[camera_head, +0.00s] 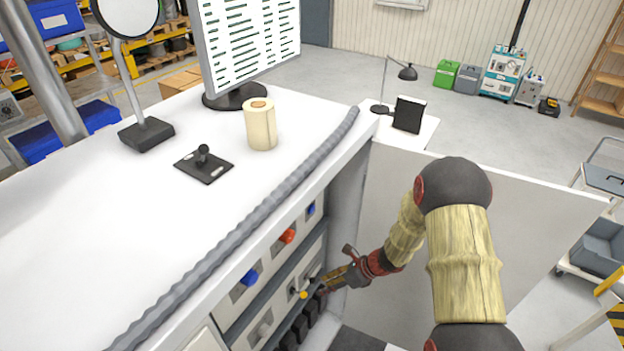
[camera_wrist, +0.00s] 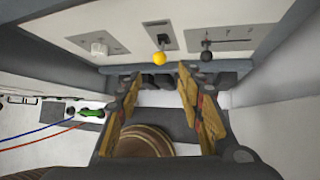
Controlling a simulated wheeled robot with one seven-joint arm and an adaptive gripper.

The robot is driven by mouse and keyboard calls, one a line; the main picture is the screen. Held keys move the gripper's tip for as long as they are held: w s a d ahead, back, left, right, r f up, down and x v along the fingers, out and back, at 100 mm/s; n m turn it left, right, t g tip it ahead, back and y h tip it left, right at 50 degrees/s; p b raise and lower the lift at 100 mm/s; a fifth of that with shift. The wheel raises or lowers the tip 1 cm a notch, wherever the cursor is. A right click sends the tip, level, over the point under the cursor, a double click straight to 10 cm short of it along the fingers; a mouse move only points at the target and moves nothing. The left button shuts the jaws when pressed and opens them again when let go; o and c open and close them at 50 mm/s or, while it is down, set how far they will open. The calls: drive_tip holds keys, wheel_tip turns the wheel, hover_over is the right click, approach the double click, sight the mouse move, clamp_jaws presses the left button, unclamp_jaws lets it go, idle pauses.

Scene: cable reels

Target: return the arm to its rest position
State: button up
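My arm reaches down along the right side of the workbench in the head view. My gripper (camera_head: 318,284) is low in front of the bench's panelled front, close to a yellow knob (camera_head: 303,295). In the wrist view my gripper (camera_wrist: 160,82) shows two yellow-and-black fingers spread wide apart. I see nothing held between their tips. The yellow knob (camera_wrist: 159,58) is beyond the tips, on a grey panel, and a black knob (camera_wrist: 207,55) is to its right. A brown, striped round thing (camera_wrist: 145,142) shows low between the fingers; I cannot tell what it is.
A pale upright panel (camera_head: 385,240) stands beside my arm. Blue and red cables show at left in the wrist view. Open floor lies behind.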

drive_tip(key=s+r+n+g, duration=0.4)
drive_tip(key=s+r+n, duration=0.1)
drive_tip(key=s+n, duration=0.6)
drive_tip(key=s+d+r+n+t+h+b, duration=0.3)
drive_tip(key=s+r+n, duration=0.4)
drive_tip(key=r, duration=0.5)
drive_tip(key=s+d+r+n+t+h+b, duration=0.4)
drive_tip(key=s+d+r+n+h+b, duration=0.1)
drive_tip(key=r, duration=0.7)
drive_tip(key=s+d+n+b, duration=0.1)
drive_tip(key=s+n+b, duration=0.1)
drive_tip(key=b, duration=0.1)
drive_tip(key=shift+s+n, duration=0.25)
drive_tip(key=shift+n, duration=0.05)
